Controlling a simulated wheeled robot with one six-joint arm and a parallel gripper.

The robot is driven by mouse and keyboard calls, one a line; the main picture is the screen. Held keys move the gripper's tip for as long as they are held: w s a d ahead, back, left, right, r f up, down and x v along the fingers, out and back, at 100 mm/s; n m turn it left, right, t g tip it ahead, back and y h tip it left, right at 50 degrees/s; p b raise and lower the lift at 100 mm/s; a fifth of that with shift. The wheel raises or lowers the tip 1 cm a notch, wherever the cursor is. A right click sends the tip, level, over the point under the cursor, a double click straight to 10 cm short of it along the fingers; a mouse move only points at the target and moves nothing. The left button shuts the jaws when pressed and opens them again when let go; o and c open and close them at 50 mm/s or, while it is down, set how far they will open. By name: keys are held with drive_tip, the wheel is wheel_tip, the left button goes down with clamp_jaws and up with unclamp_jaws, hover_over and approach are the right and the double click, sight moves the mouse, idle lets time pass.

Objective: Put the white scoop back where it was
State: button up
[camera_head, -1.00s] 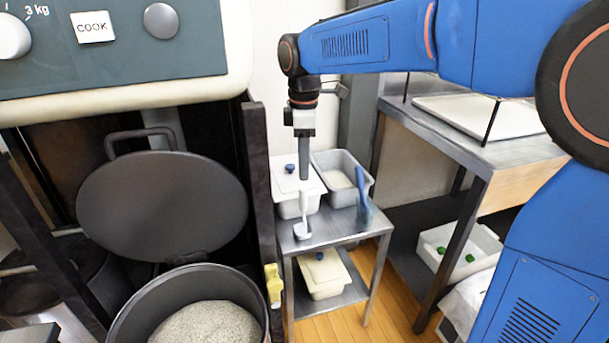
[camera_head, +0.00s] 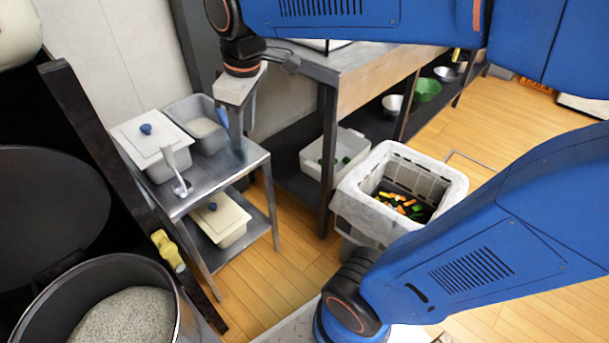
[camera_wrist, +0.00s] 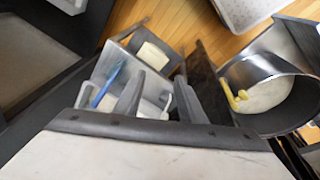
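The white scoop (camera_head: 181,187) rests on the small metal table (camera_head: 205,177), its handle pointing up, in front of the lidded white container (camera_head: 155,140). My gripper (camera_head: 239,148) hangs over the right side of that table, apart from the scoop. In the wrist view its two fingers (camera_wrist: 158,98) are spread with nothing between them. I cannot make out the white scoop in the wrist view. An open grey container (camera_head: 203,122) stands behind. A blue utensil (camera_wrist: 108,84) lies by it in the wrist view and is mostly hidden behind my gripper in the head view.
A large pot of grain (camera_head: 125,315) is at the lower left, with a yellow object (camera_head: 167,250) beside it. A cream-lidded container (camera_head: 222,217) is on the lower shelf. A lined bin with vegetable scraps (camera_head: 400,165) stands right. Wooden floor between is clear.

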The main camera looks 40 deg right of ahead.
drive_tip(key=s+d+f+m+t, duration=0.1)
drive_tip(key=s+d+f+m, duration=0.2)
drive_tip(key=s, duration=0.3)
drive_tip(key=s+d+f+m+t, duration=0.1)
drive_tip(key=s+d+f+m, duration=0.3)
drive_tip(key=s+f+m, duration=0.1)
drive_tip(key=shift+s+f+h, duration=0.15)
drive_tip(key=shift+s+h, duration=0.15)
drive_tip(key=shift+s, duration=0.6)
